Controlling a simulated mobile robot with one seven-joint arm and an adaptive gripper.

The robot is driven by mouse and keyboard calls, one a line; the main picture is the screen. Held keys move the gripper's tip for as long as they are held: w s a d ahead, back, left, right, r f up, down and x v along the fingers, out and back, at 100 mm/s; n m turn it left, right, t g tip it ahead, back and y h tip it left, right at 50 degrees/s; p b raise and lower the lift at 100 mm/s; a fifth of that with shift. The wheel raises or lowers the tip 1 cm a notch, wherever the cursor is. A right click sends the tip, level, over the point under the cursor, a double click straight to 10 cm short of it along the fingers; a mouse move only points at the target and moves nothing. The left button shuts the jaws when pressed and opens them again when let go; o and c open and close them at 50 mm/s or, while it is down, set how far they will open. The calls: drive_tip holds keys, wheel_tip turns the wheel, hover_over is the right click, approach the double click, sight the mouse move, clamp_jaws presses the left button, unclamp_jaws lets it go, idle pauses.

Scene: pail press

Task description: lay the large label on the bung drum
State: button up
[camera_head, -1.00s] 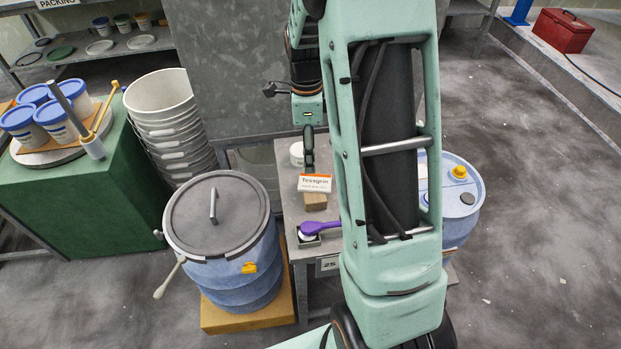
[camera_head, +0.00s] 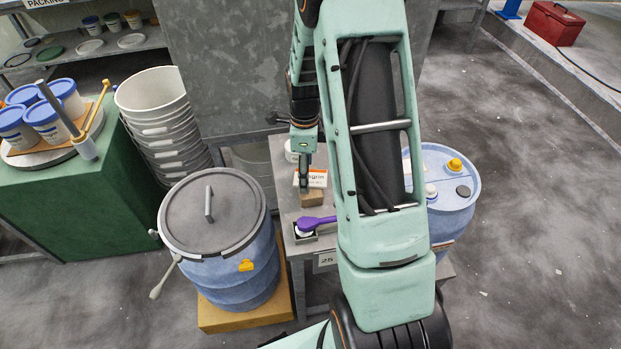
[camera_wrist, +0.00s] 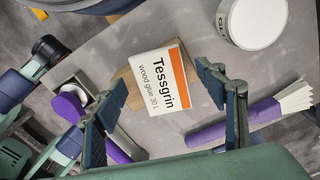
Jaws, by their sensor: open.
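The large label (camera_wrist: 157,82) is a white card with an orange band, reading "Tessgrin wood glue 30 L". It leans on or rests against a wooden block (camera_head: 311,199) on the grey bench; the exact contact is hard to tell. My gripper (camera_wrist: 160,78) is open, its fingers to either side of the label in the wrist view, with nothing held. In the head view my gripper (camera_head: 304,187) hangs in front of the label and hides part of it. The bung drum (camera_head: 452,213) is blue with a yellow cap, right of the bench, partly hidden by my arm.
A purple-handled tool (camera_head: 318,222) lies over a small tray near the label. A purple brush (camera_wrist: 235,123) and a white round tub (camera_wrist: 252,20) flank the label. A lidded blue drum (camera_head: 235,275) stands left of the bench.

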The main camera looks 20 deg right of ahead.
drive_tip(key=shift+f, duration=0.35)
idle(0.4)
drive_tip(key=c, duration=0.9)
drive_tip(key=shift+r, duration=0.15)
